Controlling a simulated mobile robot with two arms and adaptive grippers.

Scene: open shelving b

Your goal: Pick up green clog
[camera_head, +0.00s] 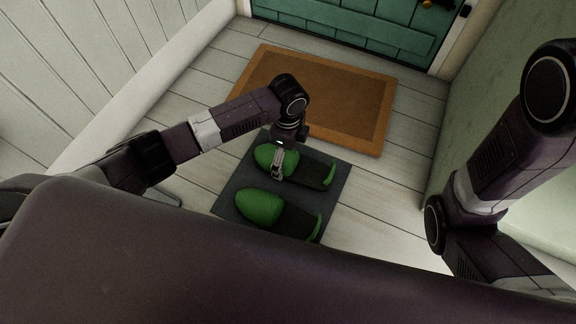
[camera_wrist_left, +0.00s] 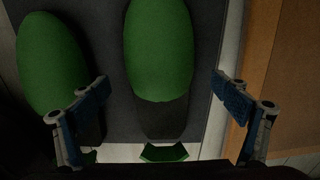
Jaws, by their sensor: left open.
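Two green clogs with dark insoles lie side by side on a dark grey mat (camera_head: 232,192). The farther clog (camera_head: 266,155) is under my left gripper (camera_head: 278,168) in the head view. In the left wrist view this clog (camera_wrist_left: 158,50) lies between the two open fingers of my left gripper (camera_wrist_left: 160,92), with clear space on both sides. The nearer clog (camera_head: 260,207) also shows at the left of the wrist view (camera_wrist_left: 50,62), partly behind the left finger. The left gripper is open and empty. My right arm shows at the right, but its gripper is out of view.
A brown doormat (camera_head: 340,95) with an orange border lies just beyond the grey mat, before a green door (camera_head: 350,30). Walls stand at left and right. Pale floorboards (camera_head: 395,185) are clear right of the mats.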

